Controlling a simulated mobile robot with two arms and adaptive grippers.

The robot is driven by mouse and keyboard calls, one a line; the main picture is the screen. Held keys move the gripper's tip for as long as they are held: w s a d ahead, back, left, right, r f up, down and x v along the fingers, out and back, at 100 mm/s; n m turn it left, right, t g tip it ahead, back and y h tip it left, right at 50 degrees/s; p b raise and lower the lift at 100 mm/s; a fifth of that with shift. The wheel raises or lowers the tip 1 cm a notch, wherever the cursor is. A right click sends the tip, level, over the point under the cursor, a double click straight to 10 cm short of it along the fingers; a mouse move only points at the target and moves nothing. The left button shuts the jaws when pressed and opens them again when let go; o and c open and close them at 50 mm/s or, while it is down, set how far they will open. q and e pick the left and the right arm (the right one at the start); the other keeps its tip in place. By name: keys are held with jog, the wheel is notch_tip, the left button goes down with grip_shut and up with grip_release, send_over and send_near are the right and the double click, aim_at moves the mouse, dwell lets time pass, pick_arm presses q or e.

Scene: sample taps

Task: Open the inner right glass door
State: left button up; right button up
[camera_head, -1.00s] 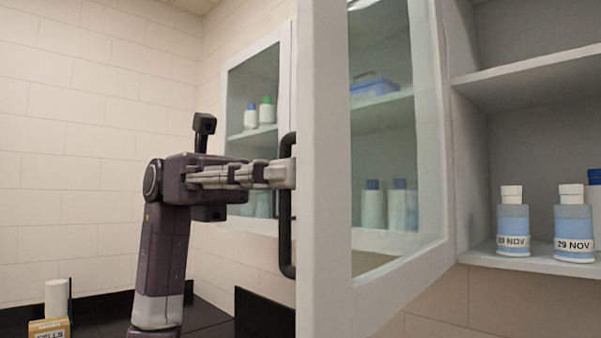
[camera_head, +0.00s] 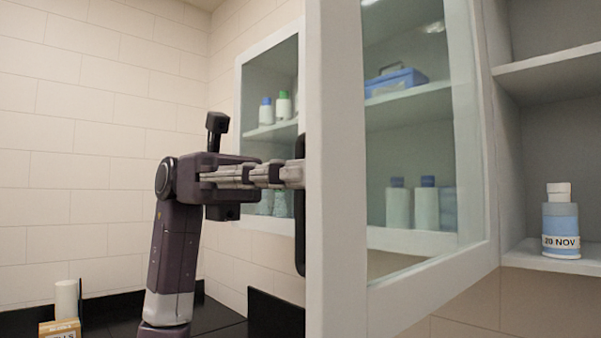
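The glass door (camera_head: 336,180) has a white frame and stands swung open toward me, its near edge vertical in the middle of the view. Its dark vertical handle (camera_head: 300,235) is on the left face, partly hidden by my fingers and the frame. My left gripper (camera_head: 290,175) comes in from the left with its fingers at the handle. The fingers look closed around the bar, seen from the side. My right gripper is not in view.
Open shelves (camera_head: 552,256) at the right hold a labelled blue-and-white bottle (camera_head: 561,222). Through the glass show a blue case (camera_head: 395,82) and white bottles (camera_head: 426,205). Another glass-fronted cabinet (camera_head: 268,52) stands behind. A white cylinder (camera_head: 66,300) and a small box (camera_head: 60,329) are low at left.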

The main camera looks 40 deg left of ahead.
pick_arm(q)
jog(key=shift+o, duration=0.2)
jog(key=shift+a, duration=0.15)
jog(key=a, duration=1.2)
jog(key=shift+w, duration=0.15)
